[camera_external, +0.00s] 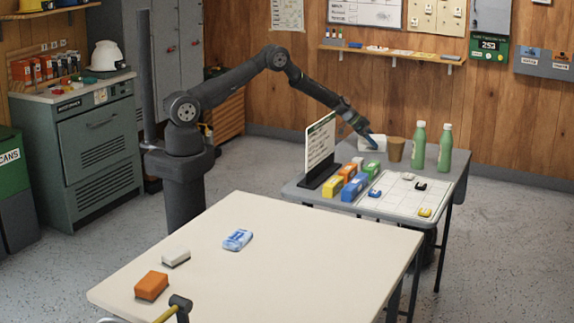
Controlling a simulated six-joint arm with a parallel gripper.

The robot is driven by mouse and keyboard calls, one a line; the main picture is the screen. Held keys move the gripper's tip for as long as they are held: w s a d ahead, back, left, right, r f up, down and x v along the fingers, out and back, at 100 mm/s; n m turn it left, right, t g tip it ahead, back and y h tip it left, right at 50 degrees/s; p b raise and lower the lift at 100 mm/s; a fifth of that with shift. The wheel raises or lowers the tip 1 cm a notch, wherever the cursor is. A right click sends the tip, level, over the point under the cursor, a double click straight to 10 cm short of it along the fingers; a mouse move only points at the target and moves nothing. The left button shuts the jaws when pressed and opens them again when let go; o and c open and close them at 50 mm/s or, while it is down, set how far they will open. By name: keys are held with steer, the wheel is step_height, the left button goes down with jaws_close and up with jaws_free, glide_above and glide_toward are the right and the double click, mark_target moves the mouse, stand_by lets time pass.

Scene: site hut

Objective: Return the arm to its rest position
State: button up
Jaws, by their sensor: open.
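My arm reaches right from its dark pedestal, bent at a raised elbow. My gripper (372,141) is at its far end, low over the back of the grey table (459,172). It is open. Its tips are close to a white item (378,143) and a brown cup (396,149); I cannot tell whether they touch anything. The fingers are small and partly hard to make out in this view.
Near the gripper stand two green bottles (418,147), an upright sign (320,147), several colored boxes (354,187) and a white grid sheet (405,197) with small toy-like pieces. The cream table (290,245) in front holds an orange block (151,286), a blue-white packet (238,240) and a hammer (180,304).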

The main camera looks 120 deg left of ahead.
steer(key=v, duration=1)
steer(key=x, duration=1.1)
steer(key=shift+f, duration=0.15)
steer(key=shift+w+a+f, duration=0.1)
steer(key=shift+w+a, duration=0.05)
steer(key=shift+w, duration=0.05)
step_height(320, 180, up, 4)
steer(key=shift+f, duration=0.15)
steer(key=w+d+r, duration=0.4)
steer(key=d+r, duration=0.8)
steer(key=r, duration=0.1)
steer(key=w+d+m+h, duration=0.1)
steer(key=w+d+m, duration=0.1)
steer(key=w+d, duration=0.3)
steer(key=w+d+m+h, duration=0.2)
steer(key=w+d, duration=0.3)
steer(key=d, duration=0.9)
steer(key=w+d+f+m+h, duration=0.1)
steer(key=w+d, duration=0.3)
steer(key=d, duration=0.5)
steer(key=shift+w+d+m+h, duration=0.3)
steer(key=shift+w+m, duration=0.1)
steer(key=shift+m, duration=0.2)
